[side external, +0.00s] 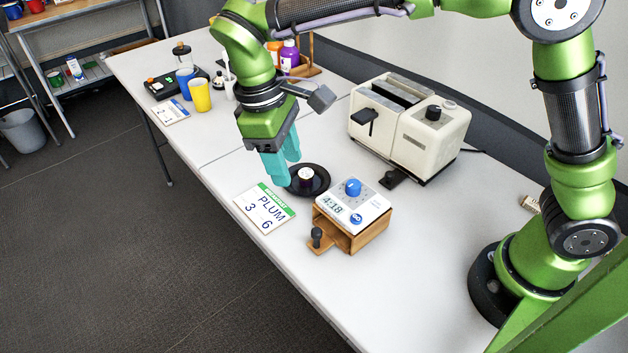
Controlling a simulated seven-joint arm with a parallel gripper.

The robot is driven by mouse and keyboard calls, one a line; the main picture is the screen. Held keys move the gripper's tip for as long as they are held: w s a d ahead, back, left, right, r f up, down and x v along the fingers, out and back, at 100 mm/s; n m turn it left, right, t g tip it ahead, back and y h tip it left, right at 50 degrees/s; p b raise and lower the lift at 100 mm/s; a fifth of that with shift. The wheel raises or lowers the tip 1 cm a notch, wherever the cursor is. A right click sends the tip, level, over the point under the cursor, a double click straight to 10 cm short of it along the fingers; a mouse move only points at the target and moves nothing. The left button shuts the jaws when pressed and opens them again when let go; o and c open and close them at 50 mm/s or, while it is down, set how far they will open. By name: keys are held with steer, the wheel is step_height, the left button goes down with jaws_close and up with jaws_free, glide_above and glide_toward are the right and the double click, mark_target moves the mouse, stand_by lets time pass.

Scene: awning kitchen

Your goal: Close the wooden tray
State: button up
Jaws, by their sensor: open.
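The wooden tray (322,247) sticks out from the front left of a small wooden box (362,238). A dark knob (317,236) stands up on the tray's outer end. The box has a white sloped top with a blue dial and a display reading 4:18. My gripper (287,179) points down with teal fingers, open, above and left of the tray and apart from it. Its fingertips are at the left edge of a black plate (321,187). A small dark round item with a pale top (306,175) sits on that plate. The tray's inner part is hidden inside the box.
Cups (200,95), bottles (289,55) and a black device (168,84) stand farther back. The white table (410,265) is clear to the right of the box.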

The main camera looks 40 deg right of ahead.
steer(key=s+d+r+m+t+y, duration=0.2)
steer(key=s+d+r+m+t, duration=0.1)
steer(key=d, duration=0.6)
steer(key=s+d+r+m+t+y, duration=0.1)
steer(key=s+d+r+m+t, duration=0.1)
steer(key=s+d+m+t, duration=0.3)
steer(key=s+d+m, duration=0.2)
steer(key=s+d, duration=0.2)
steer(key=d, duration=0.1)
steer(key=shift+s+r+t+y, duration=0.25)
steer(key=shift+r+t+y, duration=0.05)
steer(key=shift+r+y, duration=0.1)
steer(key=shift+c, duration=0.3)
